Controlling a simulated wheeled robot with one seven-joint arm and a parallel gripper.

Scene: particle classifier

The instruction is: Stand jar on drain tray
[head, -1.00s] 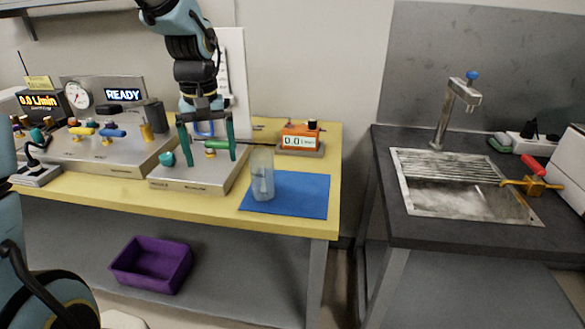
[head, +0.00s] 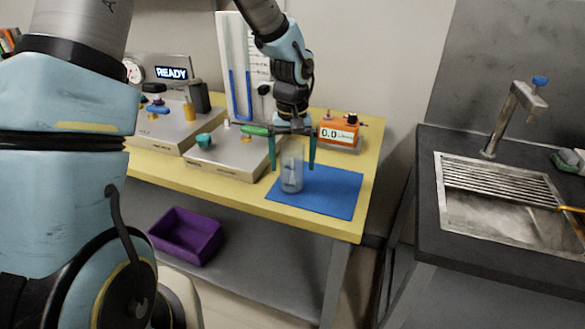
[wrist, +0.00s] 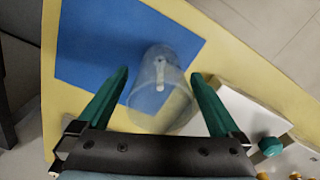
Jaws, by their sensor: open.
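The clear jar (head: 291,172) stands upright at the left edge of the blue mat (head: 335,193) on the yellow bench. My gripper (head: 293,160) is open above it, with green fingers pointing down on either side of the jar in the head view. In the wrist view the jar (wrist: 160,80) shows ahead between the open fingers of my gripper (wrist: 161,90), and neither finger visibly touches it. A slatted metal rack (head: 500,187), which may be the drain tray, lies over the back of the sink (head: 485,222) at the right.
An orange meter (head: 338,132) stands behind the mat. Metal-topped apparatus (head: 225,155) is left of the jar. A purple bin (head: 186,236) sits on the lower shelf. A tap (head: 515,115) rises behind the sink. A gap separates the bench and the dark counter (head: 432,200).

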